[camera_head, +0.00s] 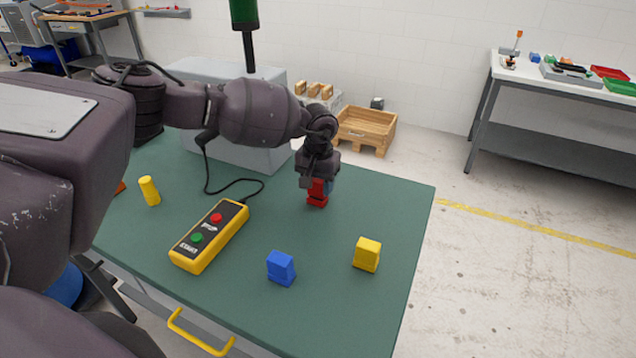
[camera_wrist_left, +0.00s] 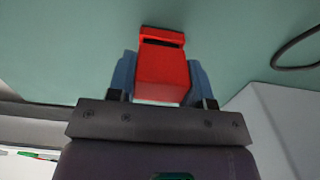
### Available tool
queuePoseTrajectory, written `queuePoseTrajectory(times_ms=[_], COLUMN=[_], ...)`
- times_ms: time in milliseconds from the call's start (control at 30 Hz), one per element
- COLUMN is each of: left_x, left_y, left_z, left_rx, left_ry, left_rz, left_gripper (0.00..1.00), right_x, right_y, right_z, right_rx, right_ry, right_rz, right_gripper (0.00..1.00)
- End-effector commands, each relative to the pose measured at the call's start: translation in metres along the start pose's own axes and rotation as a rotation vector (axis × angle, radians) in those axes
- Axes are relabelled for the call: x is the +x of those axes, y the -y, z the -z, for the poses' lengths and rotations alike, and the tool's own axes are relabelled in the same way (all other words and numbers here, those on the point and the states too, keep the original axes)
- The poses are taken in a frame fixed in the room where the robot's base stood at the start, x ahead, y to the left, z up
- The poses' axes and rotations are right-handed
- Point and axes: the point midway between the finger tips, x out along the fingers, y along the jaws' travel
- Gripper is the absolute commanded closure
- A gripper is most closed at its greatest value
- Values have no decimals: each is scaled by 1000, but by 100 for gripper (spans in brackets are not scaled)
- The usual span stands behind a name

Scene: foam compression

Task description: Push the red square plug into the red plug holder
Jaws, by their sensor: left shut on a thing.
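My left gripper (camera_head: 318,188) points down near the table's far side, shut on a red square block. In the left wrist view this block (camera_wrist_left: 162,75) sits between the two blue-grey fingers (camera_wrist_left: 162,82). A dark slit crosses the red near its far end, with a red strip (camera_wrist_left: 162,33) beyond it. In the head view red (camera_head: 317,202) also shows below the fingers, at the table top. I cannot tell whether this is one notched piece or the plug meeting its holder. My right gripper is not in view.
The green table (camera_head: 335,315) holds a yellow button box (camera_head: 210,236) with a black cable, a blue block (camera_head: 281,268), a yellow block (camera_head: 367,254) and a yellow cylinder (camera_head: 149,190). A grey box (camera_head: 235,150) stands behind my arm.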

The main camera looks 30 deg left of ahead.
Motion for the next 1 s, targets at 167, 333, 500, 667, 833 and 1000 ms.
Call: queuePoseTrajectory(times_ms=[167, 333, 500, 667, 833, 1000], left_x=[3, 6, 9, 12, 12, 11], left_y=[0, 0, 0, 0, 0, 0], left_z=[0, 0, 0, 0, 0, 0], left_rx=[0, 0, 0, 0, 0, 0], left_ry=[0, 0, 0, 1, 1, 0], left_rz=[0, 0, 0, 0, 0, 0], left_gripper=[92, 92, 92, 92, 31, 24], right_x=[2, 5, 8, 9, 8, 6], right_y=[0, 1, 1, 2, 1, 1], right_z=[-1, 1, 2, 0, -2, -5], right_rx=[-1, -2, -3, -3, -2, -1], right_ry=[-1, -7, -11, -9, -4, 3], right_rz=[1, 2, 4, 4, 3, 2], right_gripper=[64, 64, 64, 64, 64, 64])
